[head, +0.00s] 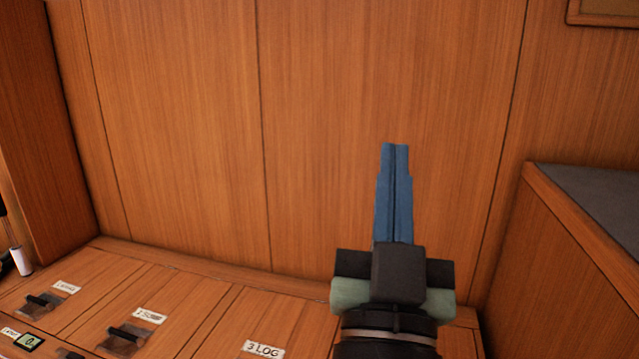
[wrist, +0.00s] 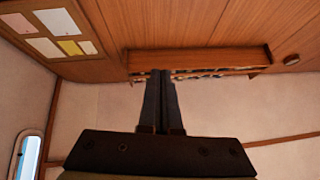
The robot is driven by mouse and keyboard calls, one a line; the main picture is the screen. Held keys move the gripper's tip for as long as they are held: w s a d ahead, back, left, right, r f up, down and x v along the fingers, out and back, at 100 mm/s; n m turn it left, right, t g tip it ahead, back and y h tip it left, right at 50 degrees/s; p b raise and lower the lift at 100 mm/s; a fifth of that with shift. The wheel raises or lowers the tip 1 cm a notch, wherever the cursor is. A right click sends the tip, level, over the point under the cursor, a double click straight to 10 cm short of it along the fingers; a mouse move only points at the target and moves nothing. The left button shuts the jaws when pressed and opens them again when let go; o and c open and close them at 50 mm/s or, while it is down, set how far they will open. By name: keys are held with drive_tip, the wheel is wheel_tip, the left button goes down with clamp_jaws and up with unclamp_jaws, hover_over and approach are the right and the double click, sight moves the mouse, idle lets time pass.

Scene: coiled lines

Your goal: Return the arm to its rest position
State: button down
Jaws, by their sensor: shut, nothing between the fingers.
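My gripper (head: 395,148) points upward in front of the wood-panelled wall in the head view, right of the picture's middle. Its two blue fingers lie together with nothing between them. In the wrist view my gripper (wrist: 160,74) shows dark fingers, shut and empty, pointing toward a wooden shelf (wrist: 200,64). The fingertips overlap the shelf's edge in that picture; I cannot tell the distance between them.
A wooden counter (head: 190,330) with labelled lids, one reading "3 LOG" (head: 263,349), runs along the bottom left. A grey-topped wooden cabinet (head: 590,190) stands at right. The wrist view shows a board with papers (wrist: 55,32) and a window (wrist: 25,158).

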drive_tip(key=s+a+r+n+t+y+p, duration=0.1)
drive_tip(key=s+a+r+n+y+p, duration=0.2)
drive_tip(key=r, duration=0.7)
drive_tip(key=s+a+r+t+y+p, duration=0.1)
drive_tip(key=s+a+r+t+p, duration=0.25)
drive_tip(key=r, duration=0.65)
wheel_tip(320, 180, up, 35)
drive_tip(key=s+g+p, duration=0.1)
drive_tip(key=g+p, duration=0.1)
drive_tip(key=p, duration=3.3)
drive_tip(key=shift+s, duration=0.1)
